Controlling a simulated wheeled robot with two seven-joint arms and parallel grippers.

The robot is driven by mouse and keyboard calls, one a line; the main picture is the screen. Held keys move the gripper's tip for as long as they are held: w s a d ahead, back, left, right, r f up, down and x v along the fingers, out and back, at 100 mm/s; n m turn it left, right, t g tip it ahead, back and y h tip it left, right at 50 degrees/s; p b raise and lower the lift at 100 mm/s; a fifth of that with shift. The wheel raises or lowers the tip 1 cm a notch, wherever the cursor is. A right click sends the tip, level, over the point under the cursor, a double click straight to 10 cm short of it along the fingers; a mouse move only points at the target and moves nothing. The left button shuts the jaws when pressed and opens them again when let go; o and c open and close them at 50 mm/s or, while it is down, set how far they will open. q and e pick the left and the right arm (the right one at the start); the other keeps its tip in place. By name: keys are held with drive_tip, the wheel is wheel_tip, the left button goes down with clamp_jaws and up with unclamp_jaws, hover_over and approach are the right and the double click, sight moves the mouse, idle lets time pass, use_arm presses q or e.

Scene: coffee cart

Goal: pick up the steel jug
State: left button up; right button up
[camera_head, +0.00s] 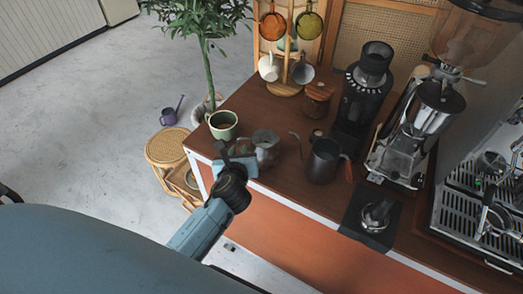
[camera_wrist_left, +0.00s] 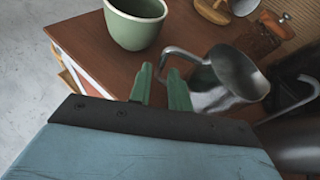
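The steel jug (camera_head: 265,143) stands near the left end of the brown counter, partly hidden behind my left gripper in the head view. In the left wrist view the steel jug (camera_wrist_left: 228,78) is upright, its looped handle toward my gripper. In the head view the left gripper (camera_head: 232,157) is just in front of the jug. My right gripper is not in view.
A green cup (camera_head: 222,125) stands just left of the jug and also shows in the left wrist view (camera_wrist_left: 134,22). A dark gooseneck kettle (camera_head: 322,160) is to the right. A grinder (camera_head: 364,90) and an espresso machine (camera_head: 490,180) stand further right.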

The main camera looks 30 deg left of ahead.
use_arm(q)
drive_tip(key=shift+x, duration=0.9)
drive_tip(key=shift+c, duration=0.5)
clamp_jaws()
wheel_tip(320, 180, up, 10)
drive_tip(key=p, duration=0.2)
drive_tip(key=shift+p, duration=0.3)
